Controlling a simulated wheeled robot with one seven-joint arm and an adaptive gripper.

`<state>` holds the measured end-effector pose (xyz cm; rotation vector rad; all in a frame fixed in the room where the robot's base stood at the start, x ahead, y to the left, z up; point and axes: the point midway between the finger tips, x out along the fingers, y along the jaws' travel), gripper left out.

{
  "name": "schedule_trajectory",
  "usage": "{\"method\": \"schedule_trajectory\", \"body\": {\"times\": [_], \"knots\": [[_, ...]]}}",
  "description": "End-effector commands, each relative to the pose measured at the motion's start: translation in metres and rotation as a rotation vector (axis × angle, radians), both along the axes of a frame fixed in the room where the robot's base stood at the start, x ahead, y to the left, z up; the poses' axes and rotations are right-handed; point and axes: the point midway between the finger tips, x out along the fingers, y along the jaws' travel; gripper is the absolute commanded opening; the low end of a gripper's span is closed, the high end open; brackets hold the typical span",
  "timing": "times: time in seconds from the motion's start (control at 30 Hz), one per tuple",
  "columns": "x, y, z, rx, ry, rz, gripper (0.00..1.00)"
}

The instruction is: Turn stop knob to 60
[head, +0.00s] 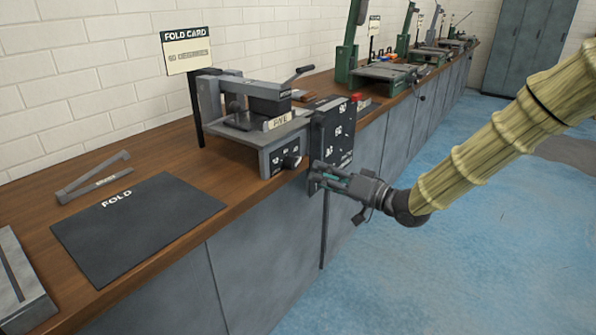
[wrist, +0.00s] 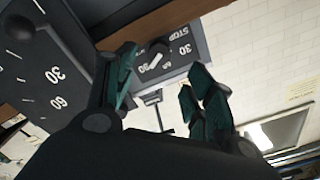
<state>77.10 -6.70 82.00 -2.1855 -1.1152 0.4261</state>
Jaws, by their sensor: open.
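The stop knob (head: 291,160) is a dark round knob on the grey front panel of the bending machine (head: 262,125). In the wrist view the knob (wrist: 158,49) has a pale pointer mark and sits on a dark panel (wrist: 192,38) lettered STOP with white numbers around it. Which number the mark points at is too small to tell. My gripper (head: 314,180) is open and empty, to the right of and slightly below the knob in the head view. In the wrist view the knob appears between the fingertips (wrist: 160,88), beyond them and apart.
A dark angle plate (head: 335,135) numbered 30, 60 and 90 stands beside the knob, just above my gripper. A black FOLD mat (head: 135,235), a fold card sign (head: 187,52) and a loose grey bracket (head: 95,180) are on the wooden bench. The floor (head: 440,240) in front is clear.

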Motion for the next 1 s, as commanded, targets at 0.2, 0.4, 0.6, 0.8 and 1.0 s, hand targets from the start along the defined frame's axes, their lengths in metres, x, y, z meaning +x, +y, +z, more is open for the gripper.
{"method": "schedule_trajectory", "body": {"times": [0.2,0.4,0.6,0.8,1.0], "knots": [[0.021,0.031,-0.003,-0.004,-0.001,0.002,0.54],[0.038,0.053,-0.002,-0.002,-0.001,0.001,0.54],[0.048,0.065,-0.001,-0.003,0.000,-0.001,0.54],[0.050,0.068,-0.001,-0.002,0.000,-0.001,0.54],[0.049,0.068,-0.001,-0.002,0.001,-0.001,0.48]]}}
